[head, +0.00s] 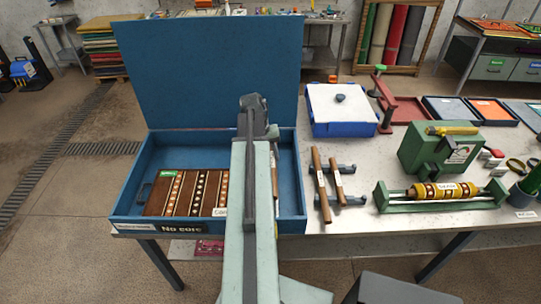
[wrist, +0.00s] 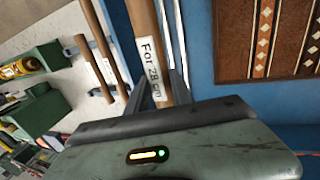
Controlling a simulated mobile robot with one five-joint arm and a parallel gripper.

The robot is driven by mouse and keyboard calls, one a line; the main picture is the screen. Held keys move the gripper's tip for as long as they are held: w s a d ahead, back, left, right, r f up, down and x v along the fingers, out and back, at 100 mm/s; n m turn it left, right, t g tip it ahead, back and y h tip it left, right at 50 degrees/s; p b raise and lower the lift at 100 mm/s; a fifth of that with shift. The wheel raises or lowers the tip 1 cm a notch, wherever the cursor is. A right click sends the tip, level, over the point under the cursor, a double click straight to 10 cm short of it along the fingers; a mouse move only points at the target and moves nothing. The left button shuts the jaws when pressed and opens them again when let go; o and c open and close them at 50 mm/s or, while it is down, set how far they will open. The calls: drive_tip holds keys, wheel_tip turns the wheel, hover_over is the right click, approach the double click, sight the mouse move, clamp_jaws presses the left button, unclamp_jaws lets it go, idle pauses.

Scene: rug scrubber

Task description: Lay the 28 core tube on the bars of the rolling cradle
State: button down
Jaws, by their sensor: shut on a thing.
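My gripper (wrist: 158,88) is shut on a brown core tube (wrist: 146,28), whose white label reads "For 28 cm". A sliver of this tube (head: 275,178) shows past my arm in the head view, at the right side of the open blue case (head: 132,212). I cannot tell whether it touches the case. The green rolling cradle (head: 381,197) stands at the right of the table. A yellow patterned roll (head: 437,191) lies on its bars; the cradle is also partly visible in the wrist view (wrist: 45,108). My arm hides my gripper's fingertips in the head view.
Two more brown tubes, a longer one (head: 320,184) and a shorter one (head: 336,179), lie on a dark rack between case and cradle. A brown patterned rug (head: 188,194) lies in the case. A green machine (head: 440,148) stands behind the cradle. A blue-and-white box (head: 340,112) stands farther back.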

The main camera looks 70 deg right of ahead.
wheel_tip(320, 180, down, 16)
drive_tip(key=b, duration=1.6)
drive_tip(key=shift+f, duration=0.25)
drive_tip(key=shift+s+a, duration=0.1)
drive_tip(key=shift+a, duration=0.1)
drive_tip(key=c, duration=1)
unclamp_jaws()
drive_tip(key=shift+a+b, duration=0.1)
drive_tip(key=shift+b, duration=0.2)
drive_tip(key=shift+c, duration=0.2)
drive_tip(key=p+v, duration=0.8)
drive_tip(key=shift+r+p, duration=0.25)
drive_tip(key=shift+p, duration=0.05)
drive_tip(key=shift+f, duration=0.15)
